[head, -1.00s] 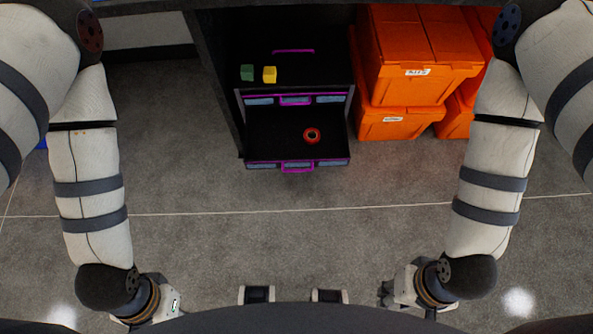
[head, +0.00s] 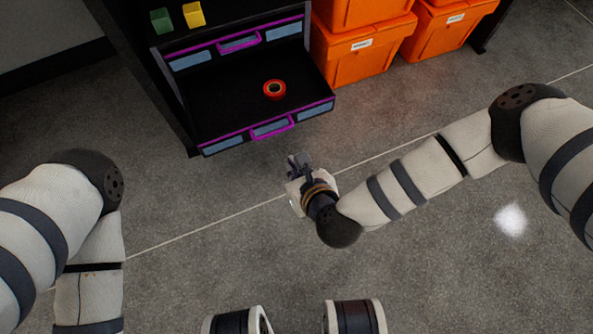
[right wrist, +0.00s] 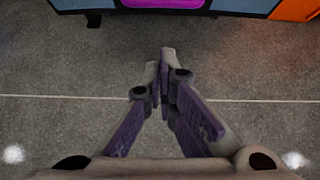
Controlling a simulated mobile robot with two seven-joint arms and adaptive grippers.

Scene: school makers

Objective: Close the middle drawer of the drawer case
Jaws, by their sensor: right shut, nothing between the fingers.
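The black drawer case with purple trim stands on the floor at the top of the head view. Its middle drawer (head: 229,109) is pulled out, with a purple handle (head: 271,127) on its front and a red roll of tape (head: 274,90) inside. My right gripper (head: 297,163) is shut and empty, a little in front of the drawer front and apart from it. In the right wrist view the shut fingertips (right wrist: 165,55) point toward the purple handle (right wrist: 162,3) at the top edge. My left gripper is outside the head view.
A green block (head: 160,20) and a yellow block (head: 194,14) rest on the case above the open drawer. Orange bins (head: 364,52) stand right of the case. The grey floor in front is clear.

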